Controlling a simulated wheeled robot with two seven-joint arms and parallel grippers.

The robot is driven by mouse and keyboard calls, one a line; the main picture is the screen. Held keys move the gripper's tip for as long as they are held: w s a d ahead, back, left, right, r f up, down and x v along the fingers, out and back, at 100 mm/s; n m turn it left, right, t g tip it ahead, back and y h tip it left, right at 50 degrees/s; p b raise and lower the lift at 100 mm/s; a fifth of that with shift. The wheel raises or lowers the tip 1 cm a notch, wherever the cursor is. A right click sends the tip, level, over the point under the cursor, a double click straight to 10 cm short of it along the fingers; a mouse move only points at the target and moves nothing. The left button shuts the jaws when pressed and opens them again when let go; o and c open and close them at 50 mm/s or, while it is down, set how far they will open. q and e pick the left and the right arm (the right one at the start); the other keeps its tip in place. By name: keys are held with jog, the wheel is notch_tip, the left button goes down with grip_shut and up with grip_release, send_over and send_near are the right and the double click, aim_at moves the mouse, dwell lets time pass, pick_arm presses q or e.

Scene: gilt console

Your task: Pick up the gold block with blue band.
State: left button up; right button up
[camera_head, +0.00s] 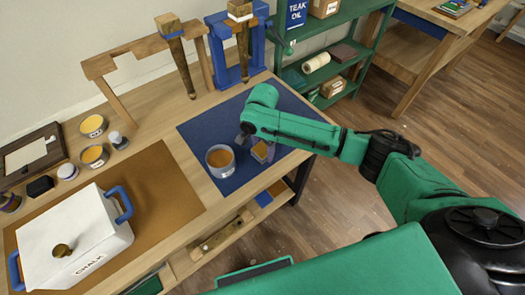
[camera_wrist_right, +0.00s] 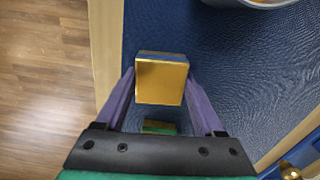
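The gold block with blue band (camera_head: 260,150) is over the right part of the dark blue mat in the head view, beside a grey metal pot. In the right wrist view the gold block (camera_wrist_right: 161,83) fills the space between my fingers, its blue band along the far edge. My right gripper (camera_wrist_right: 162,75) has one finger against each side of it, with no clear gap. In the head view the right gripper (camera_head: 256,145) comes from the right and partly covers the block. Whether the block is clear of the mat is hard to tell. My left gripper is out of view.
The metal pot (camera_head: 220,160) with orange contents stands close left of the block. A small green and gold piece (camera_wrist_right: 158,127) shows between the fingers' bases. Wooden and blue racks (camera_head: 230,60) holding tools stand behind. A white chalk box (camera_head: 75,240) is at left.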

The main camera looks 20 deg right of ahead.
jog(key=c, duration=0.7)
jog(key=shift+r, duration=0.1)
